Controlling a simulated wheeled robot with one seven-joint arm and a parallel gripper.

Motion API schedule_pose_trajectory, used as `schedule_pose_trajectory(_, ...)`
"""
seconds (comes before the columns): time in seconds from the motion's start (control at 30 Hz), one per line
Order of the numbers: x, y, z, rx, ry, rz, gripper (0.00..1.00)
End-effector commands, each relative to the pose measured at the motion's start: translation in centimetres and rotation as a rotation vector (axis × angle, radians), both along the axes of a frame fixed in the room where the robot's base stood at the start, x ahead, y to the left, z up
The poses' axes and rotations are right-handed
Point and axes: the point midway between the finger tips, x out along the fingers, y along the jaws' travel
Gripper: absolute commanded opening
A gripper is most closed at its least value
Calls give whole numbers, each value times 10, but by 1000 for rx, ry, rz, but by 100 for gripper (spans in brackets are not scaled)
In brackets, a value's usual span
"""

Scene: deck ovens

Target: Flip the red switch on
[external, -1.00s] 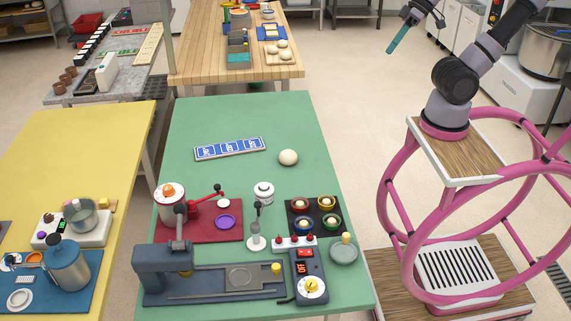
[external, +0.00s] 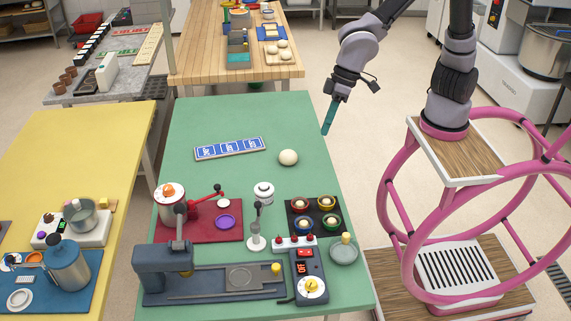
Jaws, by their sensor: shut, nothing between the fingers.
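A red switch (external: 304,253) sits at the top of a dark blue control box (external: 318,276) near the front right of the green table. I cannot tell the switch's position at this size. My gripper (external: 327,130) has teal fingers that are shut and empty. They point down beside the green table's right edge, well behind the box and to the right of a pale ball.
The green table (external: 220,118) holds a blue-and-white tile strip (external: 229,149), the pale ball (external: 288,157), a black tray of coloured cups (external: 293,228), a grey dish (external: 343,250) and a dark machine (external: 160,262). A white stand (external: 257,240) rises left of the box. The table's far part is mostly clear.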

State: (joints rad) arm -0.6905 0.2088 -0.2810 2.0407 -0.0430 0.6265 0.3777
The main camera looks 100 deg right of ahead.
Motion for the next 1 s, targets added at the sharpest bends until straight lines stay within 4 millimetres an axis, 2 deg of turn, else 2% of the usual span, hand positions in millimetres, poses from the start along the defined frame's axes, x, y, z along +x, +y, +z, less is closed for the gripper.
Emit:
schedule_pose_trajectory(0.03, 5, 18, -18, -25, 7, 19, 0)
schedule_pose_trajectory(0.3, 22, 98, -103, -140, -8, 98, 0)
schedule_pose_trajectory(0.5, 23, 136, -146, -198, -33, 145, 0)
schedule_pose_trajectory(0.7, 22, 150, -162, -218, -44, 162, 0)
schedule_pose_trajectory(1.0, 22, 150, -162, -217, -45, 163, 0)
